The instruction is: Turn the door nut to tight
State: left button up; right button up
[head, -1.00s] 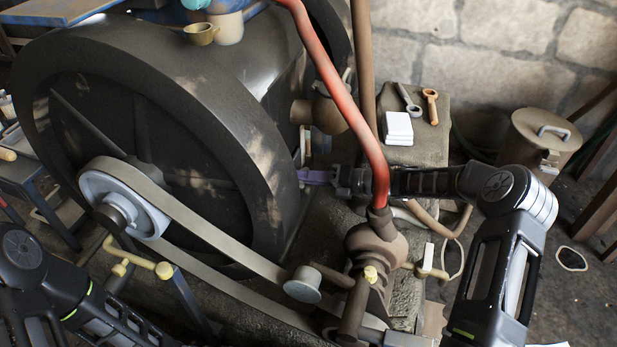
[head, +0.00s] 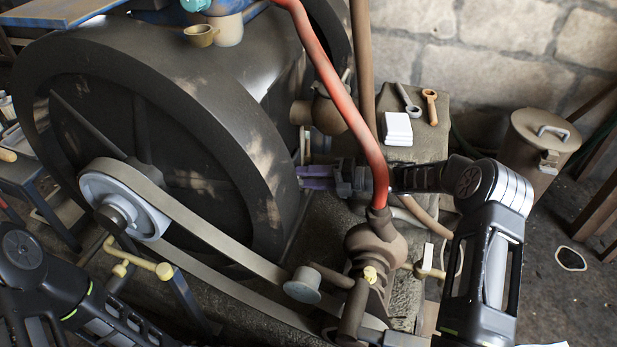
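My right arm reaches in from the right, behind the red pipe (head: 335,95). My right gripper (head: 312,178) has purple fingers that point left, close to the right side of the big dark wheel (head: 262,150). I cannot see whether the fingers are apart or closed on something. No door nut can be made out for certain; the spot at the fingertips is small and partly hidden by the wheel and the gripper. My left arm shows at the lower left, but its gripper is outside the view.
A flat belt (head: 215,235) runs from the grey pulley (head: 125,200) to the lower middle. The red pipe rises in front of my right forearm. A stone ledge (head: 425,150) holds a white block (head: 397,128) and two tools. A lidded bin (head: 540,135) stands at the right.

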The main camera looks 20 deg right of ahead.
dwell(0.3)
jog(key=p+v, duration=0.2)
jog(key=v, duration=0.5)
jog(key=shift+s+d+p, duration=0.2)
jog(key=shift+d+p, duration=0.1)
jog(key=shift+r, duration=0.1)
dwell(0.3)
